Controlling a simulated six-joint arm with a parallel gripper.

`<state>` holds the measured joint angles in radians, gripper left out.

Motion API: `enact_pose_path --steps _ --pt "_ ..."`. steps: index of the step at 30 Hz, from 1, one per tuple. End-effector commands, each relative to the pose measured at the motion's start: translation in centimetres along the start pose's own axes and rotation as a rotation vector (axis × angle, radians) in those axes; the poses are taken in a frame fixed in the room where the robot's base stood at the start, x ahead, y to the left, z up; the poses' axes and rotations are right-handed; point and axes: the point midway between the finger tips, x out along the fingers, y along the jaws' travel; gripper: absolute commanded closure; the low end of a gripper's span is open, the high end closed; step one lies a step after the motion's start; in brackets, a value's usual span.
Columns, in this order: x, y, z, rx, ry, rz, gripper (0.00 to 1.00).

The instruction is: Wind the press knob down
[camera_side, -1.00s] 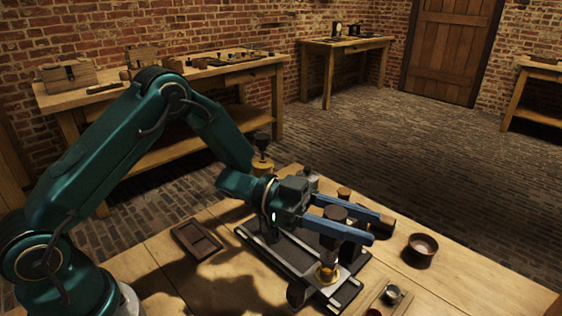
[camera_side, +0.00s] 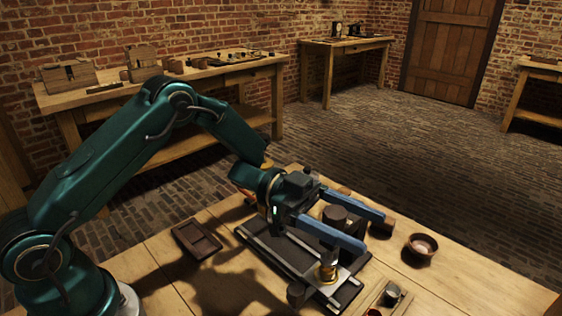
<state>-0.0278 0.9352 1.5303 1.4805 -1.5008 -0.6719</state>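The press knob (camera_side: 334,215) is a dark brown cylinder. It stands upright between the two blue fingers of my gripper (camera_side: 373,231), nearer their roots than their tips. The fingers are spread, with a gap around the knob. The press below has a grey metal base with a dark bed (camera_side: 272,253). A small brass-coloured jar (camera_side: 328,272) stands at the front right of the base, under the near finger. The knob's shaft and the middle of the press are largely hidden by the near finger.
A round brown bowl (camera_side: 421,246) stands right of the press. A shallow wooden tray (camera_side: 196,241) lies to the left. A wooden holder with a small metal cup (camera_side: 391,296) is at the front right. A dark block (camera_side: 296,294) sits by the base's front edge. The far-right tabletop is clear.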

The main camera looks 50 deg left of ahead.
Motion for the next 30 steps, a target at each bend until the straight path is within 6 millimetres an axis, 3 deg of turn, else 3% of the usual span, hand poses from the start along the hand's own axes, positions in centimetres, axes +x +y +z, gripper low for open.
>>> enact_pose_path --steps 5,12,24,30 --pt "0.0 0.0 -0.5 0.003 -0.001 -0.001 0.26" --pt "0.0 0.0 -4.1 0.009 0.001 0.001 0.26" --pt "-7.9 -1.4 -8.8 0.006 0.0 -0.006 0.26" --pt "-10.5 -1.7 -10.4 0.003 0.0 -0.003 0.26"
